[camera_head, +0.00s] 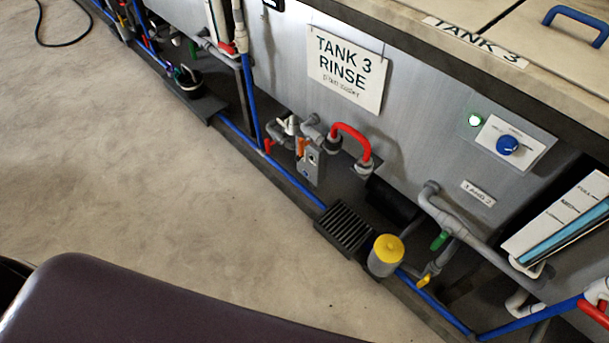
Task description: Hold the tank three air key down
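The tank 3 front (420,135) is a grey metal panel with a white sign reading TANK 3 RINSE (346,70). Low on it, a small grey box (309,162) carries an orange part, a round dial-like mark and a blue spot. I cannot tell which of these, if any, is the air key. Neither of my grippers is in view.
A red hose loop (350,134), a yellow-capped canister (386,255), a black grate (345,229) and blue pipes (300,188) run along the tank's foot. A level gauge (560,225) is at right. The concrete floor (130,170) at left is mostly clear. A cable (62,44) lies far left.

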